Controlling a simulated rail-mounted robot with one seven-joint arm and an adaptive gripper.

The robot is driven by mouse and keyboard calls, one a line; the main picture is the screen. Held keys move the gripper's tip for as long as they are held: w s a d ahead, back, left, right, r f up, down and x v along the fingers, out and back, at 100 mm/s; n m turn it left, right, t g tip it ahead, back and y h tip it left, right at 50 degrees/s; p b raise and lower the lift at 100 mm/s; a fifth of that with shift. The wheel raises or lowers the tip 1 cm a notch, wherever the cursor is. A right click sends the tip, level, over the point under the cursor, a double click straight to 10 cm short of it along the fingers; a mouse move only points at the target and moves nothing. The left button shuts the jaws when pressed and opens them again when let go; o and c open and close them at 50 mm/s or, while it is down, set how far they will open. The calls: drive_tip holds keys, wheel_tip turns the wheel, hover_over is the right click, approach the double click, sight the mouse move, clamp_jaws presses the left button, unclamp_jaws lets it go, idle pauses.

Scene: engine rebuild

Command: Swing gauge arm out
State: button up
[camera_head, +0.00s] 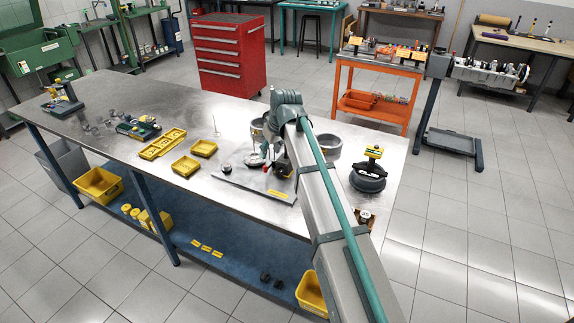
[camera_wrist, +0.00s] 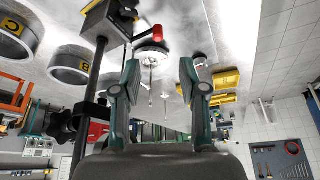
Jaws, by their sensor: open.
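My gripper (camera_wrist: 160,72) is open in the wrist view, with one finger on each side and nothing held between the tips. A gauge stand with a dark upright post (camera_wrist: 93,95) rises left of the fingers, with a black and yellow box (camera_wrist: 108,20) near its other end. A red knob (camera_wrist: 157,32) shows beside a pale round piece (camera_wrist: 152,52), seen beyond the gap between the fingers. In the head view the grey base plate (camera_head: 235,182) lies on the bench, and my arm hides much of the stand. I cannot make out the gauge arm's exact angle.
On the steel bench (camera_head: 130,95), yellow trays (camera_head: 203,148) lie left of the plate. Metal rings (camera_head: 328,147) stand behind my arm, and a dark round part with a yellow-topped handle (camera_head: 369,178) is to the right. An orange cart (camera_head: 375,95) stands beyond the bench.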

sight(266, 166)
drive_tip(key=p+x, duration=0.3)
drive_tip(key=x, duration=0.7)
drive_tip(key=shift+w+f, duration=0.15)
clamp_jaws()
